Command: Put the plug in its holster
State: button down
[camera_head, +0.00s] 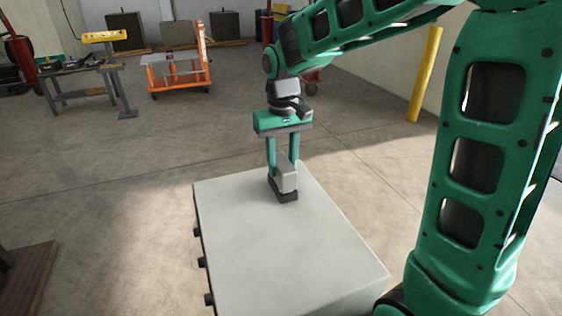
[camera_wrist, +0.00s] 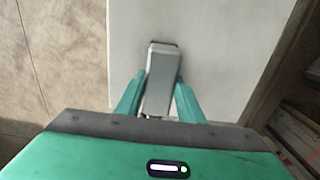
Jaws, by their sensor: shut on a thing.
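My gripper (camera_head: 281,175) points down over the pale box and is shut on a grey plug (camera_head: 288,179). In the wrist view the plug (camera_wrist: 159,78) is a long grey block between the two green fingers, with a dark edge at its far end. Directly below the plug is a dark block (camera_head: 284,195) at the box top. I cannot tell whether this dark block is the holster or part of the plug, nor whether the plug sits inside it.
The pale box (camera_head: 290,250) has a bare flat top and several dark fittings (camera_head: 202,262) on its left side. An orange cart (camera_head: 178,72), a workbench (camera_head: 85,70) and a yellow post (camera_head: 424,75) stand farther back. Open floor lies between.

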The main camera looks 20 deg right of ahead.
jog(key=shift+f, duration=0.35)
dwell(0.6)
jog(key=c, duration=1.1)
grip_release()
notch_tip(320, 180, up, 11)
jog(key=shift+f, duration=0.15)
jog(key=s+d+f+m, duration=0.2)
jog(key=s+d+f, duration=0.2)
jog(key=s, duration=0.5)
jog(key=s+d+f+m, duration=0.2)
jog(key=s+d+f, duration=0.1)
jog(key=s+d, duration=0.4)
jog(key=s+d+f+m, duration=0.2)
jog(key=s+d+f, duration=0.2)
jog(key=s, duration=0.7)
jog(key=shift+d+f, duration=0.15)
jog(key=shift+d, duration=0.5)
jog(key=shift+d+f, duration=0.15)
jog(key=shift+d, duration=0.45)
